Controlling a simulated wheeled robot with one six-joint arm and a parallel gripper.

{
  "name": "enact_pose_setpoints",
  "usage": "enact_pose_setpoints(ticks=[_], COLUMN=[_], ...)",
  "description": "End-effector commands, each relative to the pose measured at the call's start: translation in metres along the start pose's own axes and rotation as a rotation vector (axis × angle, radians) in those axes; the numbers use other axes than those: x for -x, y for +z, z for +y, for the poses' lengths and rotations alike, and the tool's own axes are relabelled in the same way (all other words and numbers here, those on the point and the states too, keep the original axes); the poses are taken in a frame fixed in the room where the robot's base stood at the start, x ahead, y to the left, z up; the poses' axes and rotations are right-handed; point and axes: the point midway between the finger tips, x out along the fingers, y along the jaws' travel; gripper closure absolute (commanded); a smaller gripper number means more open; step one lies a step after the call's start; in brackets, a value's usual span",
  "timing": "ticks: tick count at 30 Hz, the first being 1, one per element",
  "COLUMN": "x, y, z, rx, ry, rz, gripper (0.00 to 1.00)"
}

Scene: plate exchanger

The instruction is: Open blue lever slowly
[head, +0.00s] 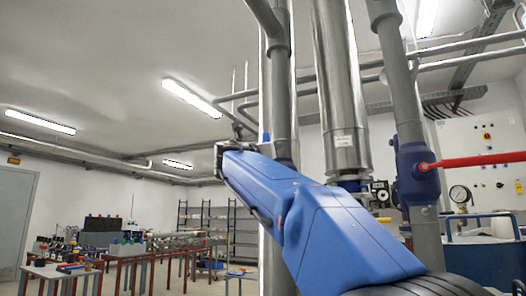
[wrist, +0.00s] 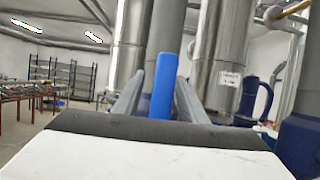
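The blue lever (wrist: 163,85) stands upright in the middle of the wrist view, in front of a grey vertical pipe. My gripper (wrist: 162,86) has its two grey fingers on either side of the lever in that view. The lever nearly fills the space between the fingertips. I cannot tell whether the fingers touch it or how deep it sits between them. In the head view a small blue piece (head: 265,137), perhaps the lever's top, shows above my blue arm.
A shiny vertical pipe (head: 341,90) stands right of the grey pipe (head: 281,95). Further right is a blue valve (head: 415,172) with a red lever (head: 475,160) and a pressure gauge (head: 460,194). Workbenches (head: 100,252) and shelves (head: 205,228) are far back at the left.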

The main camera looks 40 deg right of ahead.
Motion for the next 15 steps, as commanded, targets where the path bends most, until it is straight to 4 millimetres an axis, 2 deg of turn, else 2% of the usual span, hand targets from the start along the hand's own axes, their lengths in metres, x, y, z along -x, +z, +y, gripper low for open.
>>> enact_pose_setpoints(ticks=[5,15], x=[0.017,0.064], y=[0.001,0.001], z=[0.0,0.001], rx=[-0.001,-0.002], ry=[0.002,0.004], rz=[0.0,0.0], gripper=[0.62,0.62])
